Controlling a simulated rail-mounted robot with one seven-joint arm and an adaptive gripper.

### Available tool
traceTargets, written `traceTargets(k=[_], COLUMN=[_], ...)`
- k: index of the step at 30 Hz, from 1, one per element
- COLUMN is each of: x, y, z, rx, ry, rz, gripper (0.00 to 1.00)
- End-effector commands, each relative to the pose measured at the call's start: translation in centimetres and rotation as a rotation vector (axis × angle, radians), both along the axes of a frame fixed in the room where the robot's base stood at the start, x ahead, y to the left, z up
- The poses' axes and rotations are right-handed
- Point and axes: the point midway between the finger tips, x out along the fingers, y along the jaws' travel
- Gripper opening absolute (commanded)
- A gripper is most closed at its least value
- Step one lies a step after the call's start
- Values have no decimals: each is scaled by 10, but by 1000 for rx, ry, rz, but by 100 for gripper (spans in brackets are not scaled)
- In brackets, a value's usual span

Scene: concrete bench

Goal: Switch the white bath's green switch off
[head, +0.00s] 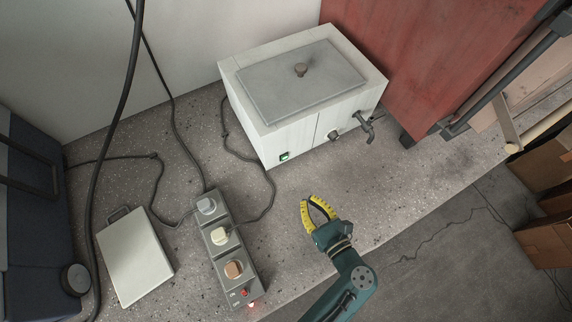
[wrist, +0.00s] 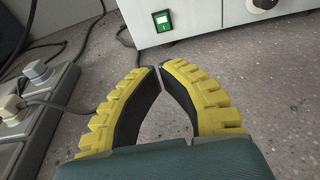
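The white bath (head: 290,135) stands on the bench against the wall, with a grey lid on top. Its green switch (head: 285,156) is low on the front face, near the left corner, and looks lit. The switch also shows at the top of the wrist view (wrist: 162,21), in a dark frame on the white front. My gripper (head: 308,201) is over the bench in front of the bath, apart from it, to the lower right of the switch. Its yellow fingers (wrist: 160,68) meet or almost meet at the tips, with nothing held between them.
A power strip (head: 230,255) with several plugs and a red light lies left of my gripper. Cables run from it across the bench. A tap (head: 365,125) and a dial (head: 333,135) stick out of the bath's front. A pale flat plate (head: 134,256) lies at left.

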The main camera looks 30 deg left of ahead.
Motion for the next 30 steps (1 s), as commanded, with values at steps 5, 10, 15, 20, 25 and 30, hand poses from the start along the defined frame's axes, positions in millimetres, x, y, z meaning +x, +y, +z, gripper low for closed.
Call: traceTargets(k=[5,10,15,20,25,30], x=[17,39,60,73,78,78], y=[25,56,85,102,108,108], z=[-10,-17,-21,-16,-14,-13], rx=[-2,-1,-3,-3,-2,-2], ry=[-2,-4,-6,-4,-1,-1], rz=[7,7,5,4,0,0], gripper=[0,0,0,0,0,0])
